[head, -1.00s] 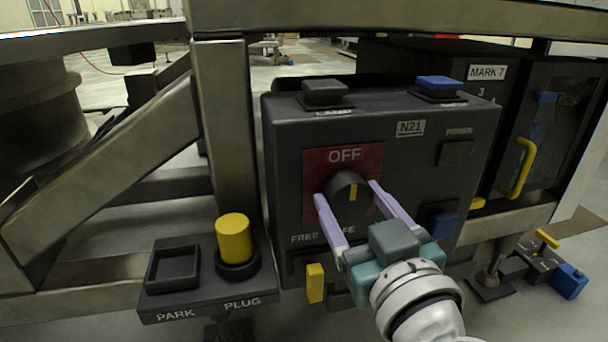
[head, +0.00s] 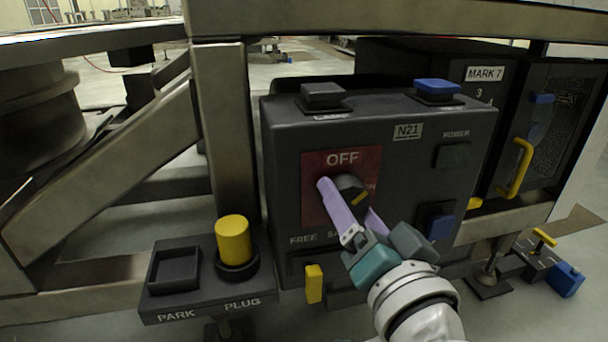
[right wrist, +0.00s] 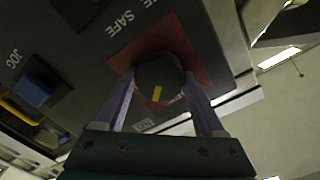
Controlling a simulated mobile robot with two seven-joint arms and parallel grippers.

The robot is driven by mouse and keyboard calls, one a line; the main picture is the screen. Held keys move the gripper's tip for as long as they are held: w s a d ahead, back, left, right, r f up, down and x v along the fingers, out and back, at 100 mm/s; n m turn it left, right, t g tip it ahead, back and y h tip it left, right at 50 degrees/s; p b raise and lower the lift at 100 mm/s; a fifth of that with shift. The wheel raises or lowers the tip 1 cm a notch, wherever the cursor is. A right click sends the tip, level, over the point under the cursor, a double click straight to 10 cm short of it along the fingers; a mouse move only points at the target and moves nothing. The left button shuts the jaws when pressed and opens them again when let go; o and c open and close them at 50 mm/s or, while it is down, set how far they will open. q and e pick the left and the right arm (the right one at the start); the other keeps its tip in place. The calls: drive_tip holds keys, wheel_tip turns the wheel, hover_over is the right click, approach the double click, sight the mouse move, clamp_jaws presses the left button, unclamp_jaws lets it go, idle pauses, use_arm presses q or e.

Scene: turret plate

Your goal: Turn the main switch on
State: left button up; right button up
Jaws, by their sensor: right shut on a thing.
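The main switch is a round black knob (head: 352,189) with a yellow pointer line, on a red plate (head: 313,174) marked OFF at the top of the dark control box (head: 285,150). My right gripper (head: 350,206) is shut on the knob, with a lilac finger on either side of it; the near finger hides part of the knob. My left gripper is not in view.
A blue button (head: 437,86) and a dark button (head: 323,95) stand on top of the box. A yellow plug (head: 233,238) stands on the left ledge beside an empty square PARK recess (head: 174,270). A metal post (head: 222,140) rises left of the box.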

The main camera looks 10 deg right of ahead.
drive_tip(key=m, duration=0.4)
drive_tip(key=shift+f, duration=0.1)
drive_tip(key=m, duration=0.3)
drive_tip(key=shift+m+b, duration=0.3)
drive_tip(key=shift+b, duration=0.1)
drive_tip(key=shift+m, duration=0.3)
drive_tip(key=o, duration=1.3)
drive_tip(key=shift+o, duration=0.2)
drive_tip(key=shift+s, duration=0.1)
